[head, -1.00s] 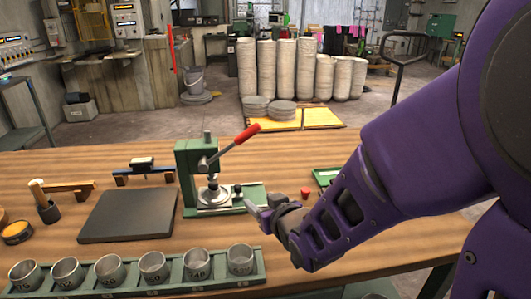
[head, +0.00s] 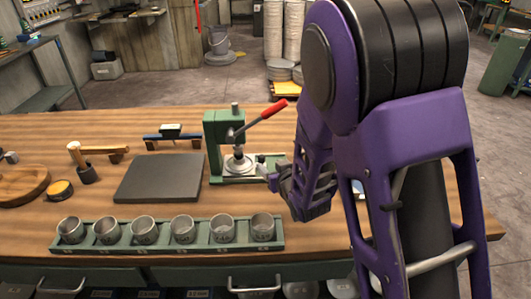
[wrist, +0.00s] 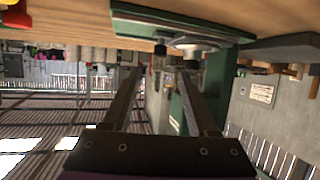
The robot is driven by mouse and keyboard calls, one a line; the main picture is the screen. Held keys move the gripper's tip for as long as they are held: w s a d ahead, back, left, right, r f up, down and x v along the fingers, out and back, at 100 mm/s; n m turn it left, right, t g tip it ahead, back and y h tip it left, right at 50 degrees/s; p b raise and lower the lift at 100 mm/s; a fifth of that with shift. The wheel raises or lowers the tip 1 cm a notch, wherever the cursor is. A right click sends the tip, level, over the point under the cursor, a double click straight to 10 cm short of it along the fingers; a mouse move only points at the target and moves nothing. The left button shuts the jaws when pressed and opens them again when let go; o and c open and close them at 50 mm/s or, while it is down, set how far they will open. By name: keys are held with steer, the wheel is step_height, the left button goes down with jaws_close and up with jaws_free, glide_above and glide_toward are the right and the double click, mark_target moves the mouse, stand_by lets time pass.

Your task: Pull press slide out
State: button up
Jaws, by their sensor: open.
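The green press (head: 216,140) stands upright on the wooden table, with its red-tipped lever (head: 274,109) raised to the right. Its slide, with a round metal plate (head: 238,164), sits low at the press base; the plate also shows upside down at the top of the wrist view (wrist: 195,42). A small dark knob (wrist: 160,50) is at the slide's end. My gripper (head: 273,180) is just right of the press base. In the wrist view its two fingers (wrist: 160,74) are apart, with the knob roughly between and beyond their tips. I cannot tell whether they touch it.
A dark grey slab (head: 160,178) lies left of the press. A green rack (head: 165,248) with several metal cups runs along the front edge. A hammer (head: 80,155) and a wooden dish (head: 20,186) are at the left. My arm hides the table right of the press.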

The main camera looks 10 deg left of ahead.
mark_target(262, 157)
steer(key=x, duration=0.8)
steer(key=shift+w+a+f, duration=0.1)
steer(key=shift+w+a, duration=0.1)
steer(key=shift+w, duration=0.15)
jaws_close()
stand_by(1.0)
